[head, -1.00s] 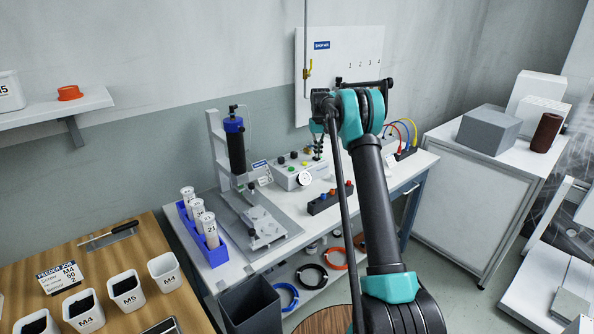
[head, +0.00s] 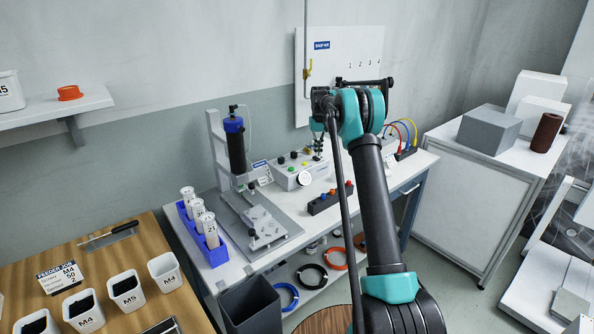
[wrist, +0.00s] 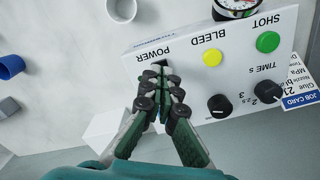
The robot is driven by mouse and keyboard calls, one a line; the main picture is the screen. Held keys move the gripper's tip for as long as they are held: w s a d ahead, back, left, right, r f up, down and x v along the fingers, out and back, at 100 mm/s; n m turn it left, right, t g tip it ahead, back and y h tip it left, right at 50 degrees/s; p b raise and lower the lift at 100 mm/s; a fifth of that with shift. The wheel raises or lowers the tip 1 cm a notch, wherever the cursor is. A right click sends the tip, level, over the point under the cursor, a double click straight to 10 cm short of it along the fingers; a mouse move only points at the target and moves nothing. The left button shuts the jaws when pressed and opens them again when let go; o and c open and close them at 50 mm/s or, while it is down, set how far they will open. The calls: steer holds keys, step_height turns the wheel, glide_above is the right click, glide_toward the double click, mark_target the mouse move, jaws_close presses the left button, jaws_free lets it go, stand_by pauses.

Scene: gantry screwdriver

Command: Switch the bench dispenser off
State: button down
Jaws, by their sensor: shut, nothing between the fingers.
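The bench dispenser's control box (head: 296,172) stands on the white bench in the head view. In the wrist view its pale panel (wrist: 187,65) shows upside down, with a POWER label, a yellow BLEED button (wrist: 212,57), a green SHOT button (wrist: 267,41) and black TIME S knobs (wrist: 218,103). My gripper (wrist: 162,72) is shut and empty, with its fingertips at the panel right by the POWER label. The fingertips hide most of the power switch, so its position cannot be told. In the head view my gripper (head: 318,146) is small, above the box's right end.
A job card (wrist: 300,95) is beside the knobs. A dark block with coloured knobs (head: 325,203) lies in front.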

steer(key=shift+r, duration=2.7)
steer(key=shift+s+r, duration=0.1)
steer(key=shift+s, duration=0.05)
steer(key=s+d+r+t, duration=0.1)
steer(key=s, duration=1.2)
steer(key=s+d+r+t, duration=0.1)
steer(key=s+d, duration=0.1)
steer(key=s, duration=1.1)
steer(key=s+f, duration=0.4)
steer(key=s, duration=0.5)
steer(key=s+f+t, duration=0.1)
steer(key=s+f, duration=0.2)
steer(key=s, duration=0.7)
steer(key=s+d+f+m+t, duration=0.1)
steer(key=s+f, duration=0.3)
steer(key=s, duration=0.6)
steer(key=shift+s+f, duration=0.25)
steer(key=shift+f, duration=0.1)
